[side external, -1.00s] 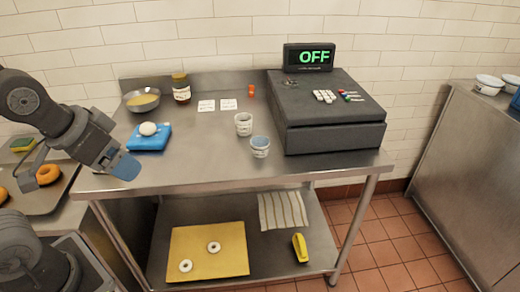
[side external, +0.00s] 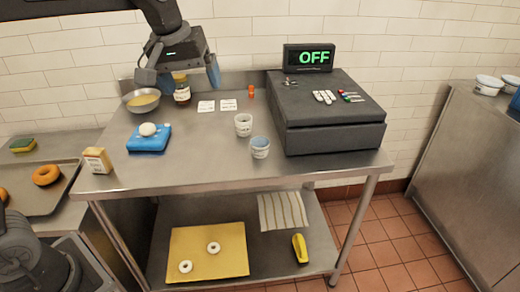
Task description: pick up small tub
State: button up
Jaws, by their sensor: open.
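Two small tubs stand close together near the middle of the steel table (side external: 200,172). One is a white tub (side external: 243,124) with print on its side. The other is a tub (side external: 260,148) with a blue top or contents, slightly nearer the front edge. I cannot tell which one is the small tub of the task. My gripper (side external: 182,82) is open, with its fingers pointing down over the back left of the table, around or in front of the brown jar (side external: 182,94). It is well left of and behind both tubs.
A metal bowl (side external: 142,101), a blue packet (side external: 148,141) with a white ball on it, and a small carton (side external: 97,160) stand on the left. Two white cards (side external: 206,107) and an orange item (side external: 251,91) lie behind the tubs.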

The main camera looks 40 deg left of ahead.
jog(key=w+f+n+g, duration=0.2)
jog(key=w+f+n, duration=0.25)
jog(key=w, duration=0.85)
jog(key=n+g, duration=0.1)
jog(key=n, duration=0.4)
send_over(260, 143)
jog(key=s+d, duration=0.2)
notch_tip(260, 143, down, 18)
jog(key=shift+s+r, duration=0.1)
jog(key=shift+s, duration=0.05)
jog(key=shift+w+a+f, duration=0.1)
jog(key=shift+a+f, duration=0.05)
jog(key=shift+f, duration=1.25)
jog(key=shift+w+a+f, duration=0.1)
jog(key=shift+f, duration=1.3)
jog(key=c, duration=1)
jog(key=shift+r, duration=0.1)
